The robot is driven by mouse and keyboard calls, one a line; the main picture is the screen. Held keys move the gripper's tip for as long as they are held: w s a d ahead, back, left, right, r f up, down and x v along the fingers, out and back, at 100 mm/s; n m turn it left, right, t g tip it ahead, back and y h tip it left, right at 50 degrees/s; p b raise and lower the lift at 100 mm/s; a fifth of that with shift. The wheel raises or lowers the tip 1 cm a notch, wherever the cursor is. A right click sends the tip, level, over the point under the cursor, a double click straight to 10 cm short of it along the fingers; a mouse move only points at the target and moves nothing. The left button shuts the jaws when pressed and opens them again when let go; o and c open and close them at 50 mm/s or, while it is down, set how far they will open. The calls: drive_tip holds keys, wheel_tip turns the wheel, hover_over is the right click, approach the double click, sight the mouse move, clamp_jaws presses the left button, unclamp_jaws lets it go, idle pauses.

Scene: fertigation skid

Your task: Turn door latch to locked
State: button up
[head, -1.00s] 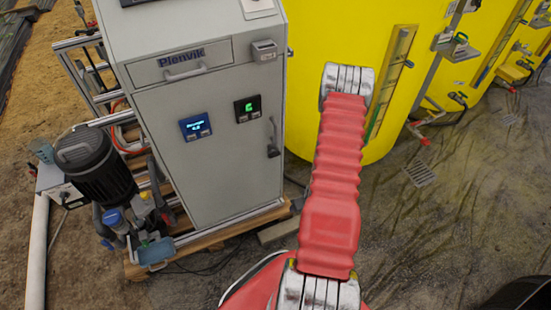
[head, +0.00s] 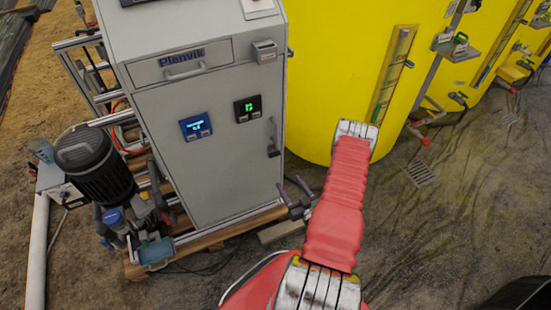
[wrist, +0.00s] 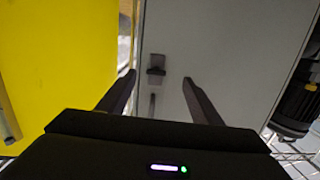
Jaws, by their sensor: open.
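The door latch (head: 272,138) is a dark upright handle near the right edge of the grey cabinet door (head: 220,165). In the wrist view the latch (wrist: 155,71) has a dark block with a narrow bar below it; that view looks upside down compared with the head view. My gripper (head: 290,184) is open and empty, below and slightly right of the latch in the head view. In the wrist view my gripper (wrist: 158,77) has its two fingers apart, with the latch seen between the tips. No contact shows, and the remaining distance is hard to tell.
A drawer (head: 182,61) and two small displays (head: 196,126) are on the cabinet front. A yellow tank (head: 335,60) stands close on the right. A black pump (head: 95,165) is at the left. The wet floor right of the cabinet is open.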

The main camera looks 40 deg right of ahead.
sight(275, 156)
drive_tip(key=shift+d+r+t, duration=0.2)
drive_tip(key=shift+r+t, duration=0.3)
drive_tip(key=shift+r, duration=0.65)
drive_tip(key=shift+w, duration=0.1)
drive_tip(key=x, duration=1.3)
drive_tip(key=shift+w+d, duration=0.25)
drive_tip(key=shift+d, duration=0.05)
drive_tip(key=shift+c, duration=0.7)
drive_tip(key=c, duration=0.9)
drive_tip(key=shift+a, duration=0.15)
